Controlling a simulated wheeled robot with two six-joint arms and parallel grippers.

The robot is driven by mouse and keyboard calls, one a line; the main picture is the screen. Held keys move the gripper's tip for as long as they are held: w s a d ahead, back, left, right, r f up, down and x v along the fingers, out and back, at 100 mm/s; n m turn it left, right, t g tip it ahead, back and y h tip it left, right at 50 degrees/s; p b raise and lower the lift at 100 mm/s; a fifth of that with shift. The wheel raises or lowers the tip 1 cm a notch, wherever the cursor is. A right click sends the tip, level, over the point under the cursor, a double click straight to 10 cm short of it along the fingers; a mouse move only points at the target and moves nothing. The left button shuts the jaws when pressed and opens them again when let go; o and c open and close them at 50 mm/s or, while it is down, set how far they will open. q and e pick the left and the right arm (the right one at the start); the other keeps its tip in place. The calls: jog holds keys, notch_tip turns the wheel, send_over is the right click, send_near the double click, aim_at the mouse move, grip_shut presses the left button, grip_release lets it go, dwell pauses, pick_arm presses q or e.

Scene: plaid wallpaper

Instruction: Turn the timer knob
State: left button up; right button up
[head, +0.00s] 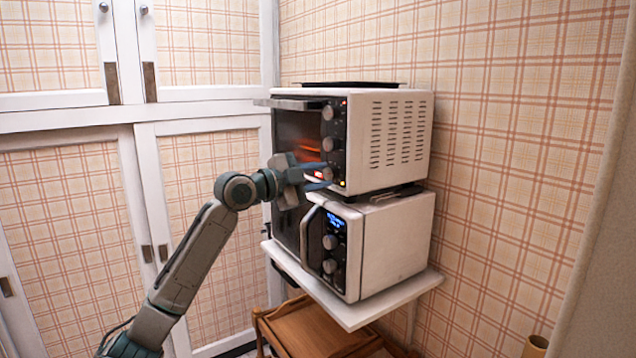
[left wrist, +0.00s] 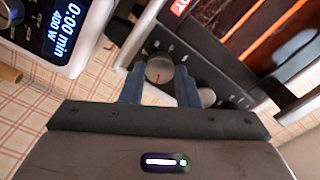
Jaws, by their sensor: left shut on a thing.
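The white toaster oven (head: 390,142) stands on top of a microwave, with several round grey knobs in a column on its dark front panel. My left gripper (head: 322,176) is at the lower part of this panel. In the left wrist view, its two blue fingers are shut on a grey round knob (left wrist: 159,68) with a red pointer line, one finger on each side. A second knob (left wrist: 207,97) shows beside the right finger. In the head view the fingers largely hide the gripped knob. I cannot read which label belongs to it. My right gripper is in neither view.
The microwave (head: 384,244) below has a lit blue display (head: 337,221) and its own knobs, close under my left gripper. Both stand on a white shelf (head: 352,317). A wooden cart (head: 310,335) is underneath. White-framed cabinet doors (head: 140,110) stand at left.

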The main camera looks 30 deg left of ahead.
pick_arm(q)
jog(key=m, duration=0.2)
jog(key=shift+f+m+b, duration=0.1)
jog(key=shift+m+b, duration=0.25)
jog(key=shift+m, duration=0.55)
jog(key=o, duration=1)
jog(key=shift+c, duration=0.2)
jog(key=shift+s, duration=0.1)
